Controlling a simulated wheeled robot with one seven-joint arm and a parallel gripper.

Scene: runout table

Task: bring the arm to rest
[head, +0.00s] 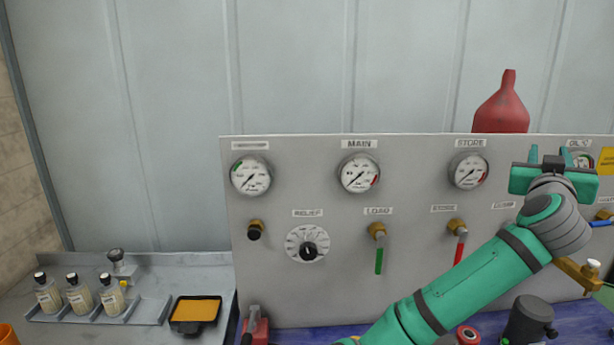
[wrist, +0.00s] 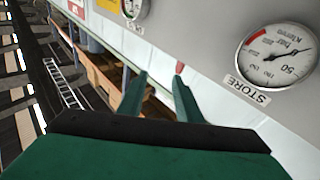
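My gripper (head: 549,155) is raised at the right of the head view, in front of the upper right part of the grey gauge panel (head: 330,200). In the wrist view my gripper (wrist: 160,76) shows two green fingers standing apart, with a gap between them. Nothing is held between them. My green arm reaches up from the bottom of the head view and covers part of the panel's lower right.
The STORE gauge (head: 469,170) is left of my gripper and also shows in the wrist view (wrist: 275,55). A half-hidden gauge (head: 581,160) is close behind it. Valve handles, green (head: 379,260) and red (head: 460,248), stick out below. Bottles (head: 78,294) stand at left.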

